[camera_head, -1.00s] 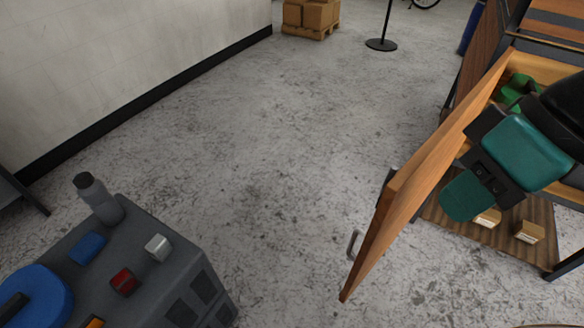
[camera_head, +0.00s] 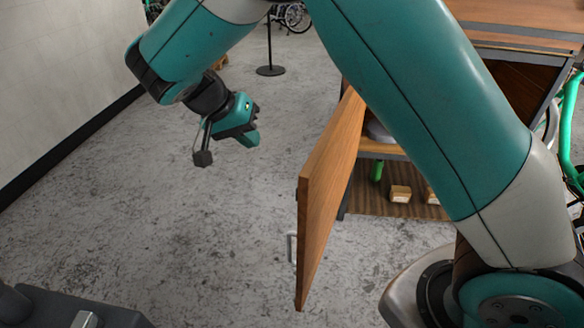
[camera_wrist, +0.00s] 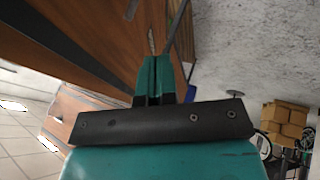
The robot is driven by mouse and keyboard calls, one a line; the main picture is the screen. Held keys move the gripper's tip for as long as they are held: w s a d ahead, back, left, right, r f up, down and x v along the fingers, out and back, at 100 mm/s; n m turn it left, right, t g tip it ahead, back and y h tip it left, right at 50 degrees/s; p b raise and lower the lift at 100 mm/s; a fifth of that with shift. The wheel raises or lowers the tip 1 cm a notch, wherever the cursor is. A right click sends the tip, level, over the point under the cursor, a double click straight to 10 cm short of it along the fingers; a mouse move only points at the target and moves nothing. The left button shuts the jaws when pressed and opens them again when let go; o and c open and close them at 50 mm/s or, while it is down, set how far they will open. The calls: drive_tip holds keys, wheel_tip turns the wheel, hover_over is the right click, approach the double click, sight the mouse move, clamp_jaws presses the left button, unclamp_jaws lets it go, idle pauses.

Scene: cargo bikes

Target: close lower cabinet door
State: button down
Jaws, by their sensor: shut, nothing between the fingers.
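The wooden lower cabinet door (camera_head: 328,185) stands swung wide open in the head view, seen almost edge-on, with its pale handle (camera_head: 292,247) low on its left face. The cabinet (camera_head: 400,204) behind it shows an open lower compartment, partly hidden by my arm. My gripper (camera_head: 252,138) is to the left of the door, on its outer side, and apart from it in the head view. In the wrist view my gripper's fingers (camera_wrist: 154,75) are together and empty, with wooden panels beyond them.
Small boxes (camera_head: 400,194) lie on the compartment's floor. A dark cart (camera_head: 85,312) is at the lower left. A post stand (camera_head: 270,70) and a bicycle are at the back. The grey floor left of the door is clear.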

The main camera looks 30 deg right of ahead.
drive_tip(key=s+d+f+m, duration=0.1)
drive_tip(key=s+d+f, duration=0.1)
drive_tip(key=d+f, duration=0.6)
drive_tip(key=shift+d+f+h+p, duration=0.35)
drive_tip(key=shift+d+f+h, duration=0.05)
drive_tip(key=shift+f, duration=0.35)
drive_tip(key=shift+s, duration=0.1)
